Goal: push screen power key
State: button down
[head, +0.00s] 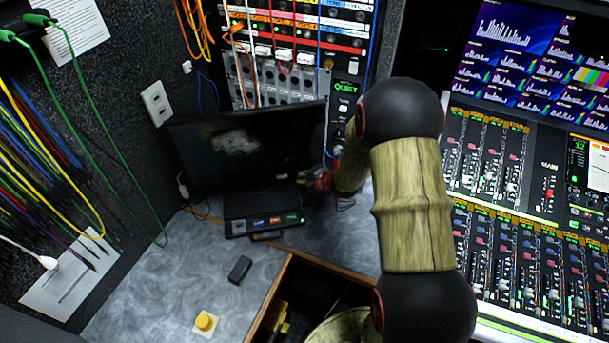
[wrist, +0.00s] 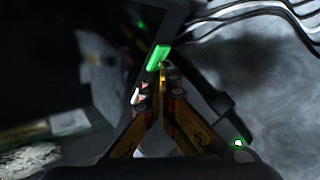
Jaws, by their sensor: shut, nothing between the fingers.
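The dark screen (head: 250,147) stands on the grey desk at the back, with a black base in front of it. Along the base's front edge is a row of coloured keys, including a blue key (head: 258,221), an orange-red key (head: 275,220) and a green key (head: 292,218). No lettering is readable, so I cannot tell which key is power. My gripper (head: 301,179) is by the right side of the screen, above the base. In the wrist view my gripper (wrist: 162,66) is shut and empty, its tips just by the glowing green key (wrist: 158,57). I cannot tell whether they touch.
A small dark box (head: 239,269) and a yellow button (head: 205,322) lie on the desk. An open compartment with a wooden edge (head: 268,296) is in front. A mixing console (head: 520,230) fills the right. Patch cables hang left and behind. A small green light (wrist: 238,143) shows at lower right.

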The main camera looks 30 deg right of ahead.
jog(key=shift+s+a, duration=0.2)
jog(key=shift+s, duration=0.4)
jog(key=shift+s, duration=0.1)
jog(key=shift+s+a+b, duration=0.25)
jog(key=shift+s+a, duration=0.05)
jog(key=shift+s, duration=0.6)
jog(key=shift+s+a+b, duration=0.25)
jog(key=shift+s+a, duration=0.05)
jog(key=shift+s, duration=0.65)
jog(key=shift+s+a+b, duration=0.25)
jog(key=shift+s+a, duration=0.05)
jog(key=shift+s, duration=0.6)
